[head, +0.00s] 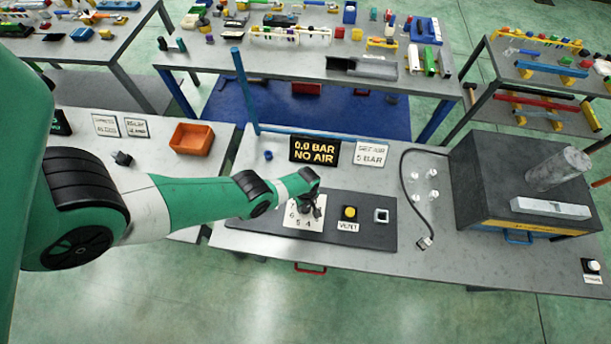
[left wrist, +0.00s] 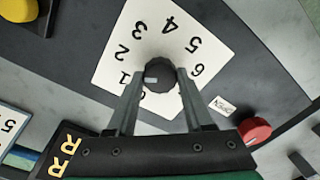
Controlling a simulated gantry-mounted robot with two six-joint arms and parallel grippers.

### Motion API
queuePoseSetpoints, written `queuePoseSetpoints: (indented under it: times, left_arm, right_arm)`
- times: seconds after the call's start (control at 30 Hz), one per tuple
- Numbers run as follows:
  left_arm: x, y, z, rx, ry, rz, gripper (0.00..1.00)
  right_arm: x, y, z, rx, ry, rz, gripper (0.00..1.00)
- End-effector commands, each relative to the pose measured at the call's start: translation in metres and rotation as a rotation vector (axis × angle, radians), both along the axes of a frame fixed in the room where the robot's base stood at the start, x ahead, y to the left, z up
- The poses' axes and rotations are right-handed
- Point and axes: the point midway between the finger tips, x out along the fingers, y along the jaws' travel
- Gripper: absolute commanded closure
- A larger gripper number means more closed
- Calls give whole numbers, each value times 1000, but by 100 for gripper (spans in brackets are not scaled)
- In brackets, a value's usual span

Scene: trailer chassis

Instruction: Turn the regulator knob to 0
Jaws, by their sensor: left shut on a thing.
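The regulator knob (left wrist: 160,74) is black with a small pale mark, on a white dial plate (left wrist: 115,62) numbered around it. In the left wrist view the mark points left, roughly at the 1. The plate also shows in the head view (head: 290,219), where my arm hides much of the knob. My left gripper (left wrist: 162,80) is shut on the knob, with one finger on each side; it also shows in the head view (head: 311,204). My right gripper is in neither view.
A display (head: 314,150) reads 0.0 BAR NO AIR, beside a card (head: 370,154) reading SET AIR 5 BAR. A yellow VENT button (head: 349,212) is right of the dial. A red knob (left wrist: 254,130) is near the gripper. An orange bin (head: 192,138) stands left.

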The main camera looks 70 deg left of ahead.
Motion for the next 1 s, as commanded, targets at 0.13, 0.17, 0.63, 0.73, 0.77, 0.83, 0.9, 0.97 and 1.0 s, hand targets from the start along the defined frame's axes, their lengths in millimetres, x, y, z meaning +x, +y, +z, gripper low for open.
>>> queuePoseSetpoints:
  times: [0.13, 0.17, 0.63, 0.73, 0.77, 0.83, 0.9, 0.97, 1.0]
  left_arm:
    - [0, 0, 0, 1, 0, 137, 100]
    - [0, 0, 0, 0, 0, 165, 100]
    - [-1, 0, 0, 0, 1, 610, 100]
    - [-1, 0, 0, -1, 1, 702, 100]
    - [-1, 0, 0, 0, 1, 729, 100]
    - [-1, 0, 0, 0, 0, 788, 100]
    - [-1, 0, 0, -1, 0, 842, 100]
    - [-1, 0, 0, -1, 0, 885, 100]
    - [-1, 0, 0, 0, 0, 910, 100]
  right_arm:
    - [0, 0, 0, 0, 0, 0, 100]
    - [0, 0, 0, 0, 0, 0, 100]
    - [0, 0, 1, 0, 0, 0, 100]
    - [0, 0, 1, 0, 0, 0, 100]
    - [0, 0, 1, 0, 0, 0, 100]
    - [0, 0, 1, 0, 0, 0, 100]
    - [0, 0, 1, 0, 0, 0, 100]
    - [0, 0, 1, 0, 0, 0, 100]
    - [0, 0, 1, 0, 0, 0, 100]
